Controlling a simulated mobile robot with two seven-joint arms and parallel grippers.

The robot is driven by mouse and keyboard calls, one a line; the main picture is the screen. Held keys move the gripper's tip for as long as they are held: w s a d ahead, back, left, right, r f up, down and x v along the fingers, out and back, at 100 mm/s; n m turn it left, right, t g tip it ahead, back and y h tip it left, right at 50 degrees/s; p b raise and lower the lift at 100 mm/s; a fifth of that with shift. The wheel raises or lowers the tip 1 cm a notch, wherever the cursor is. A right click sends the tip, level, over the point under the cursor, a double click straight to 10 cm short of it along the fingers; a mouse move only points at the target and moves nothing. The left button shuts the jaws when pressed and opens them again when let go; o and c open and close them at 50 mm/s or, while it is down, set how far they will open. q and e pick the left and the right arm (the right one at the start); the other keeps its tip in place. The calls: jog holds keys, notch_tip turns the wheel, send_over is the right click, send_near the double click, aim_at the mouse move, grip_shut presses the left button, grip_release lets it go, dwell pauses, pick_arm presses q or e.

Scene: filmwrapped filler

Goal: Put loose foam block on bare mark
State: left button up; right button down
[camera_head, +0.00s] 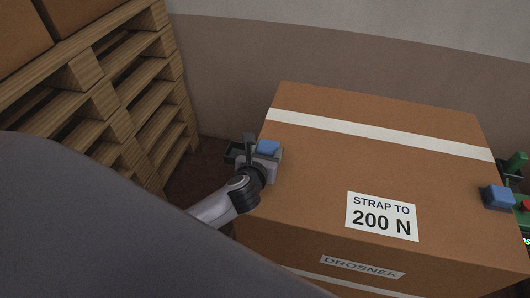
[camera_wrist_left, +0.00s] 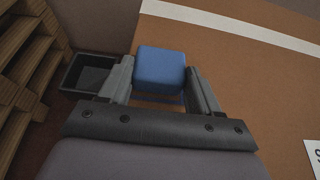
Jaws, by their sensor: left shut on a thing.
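A blue foam block (camera_head: 268,147) is held between the fingers of my left gripper (camera_head: 262,156), at the left edge of the big brown carton (camera_head: 350,150). In the left wrist view the block (camera_wrist_left: 160,68) sits between the two grey fingers, over the carton's left edge. I cannot tell whether it touches the carton. A second blue block (camera_head: 498,197) sits at the carton's right edge. My right gripper is out of view.
A dark open bin (camera_wrist_left: 88,73) stands just left of the carton, close by the gripper. Stacked wooden pallets (camera_head: 130,85) rise at the left. A green machine (camera_head: 522,221) with a red button is at the right edge. The carton's top is mostly clear.

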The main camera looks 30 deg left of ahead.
pick_arm(q)
jog(key=o, duration=1)
jog(key=shift+f, duration=0.1)
jog(key=shift+r, duration=0.25)
jog(key=p+v, duration=0.2)
jog(key=v, duration=1)
jog(key=shift+d+f, duration=0.1)
jog(key=shift+f, duration=0.05)
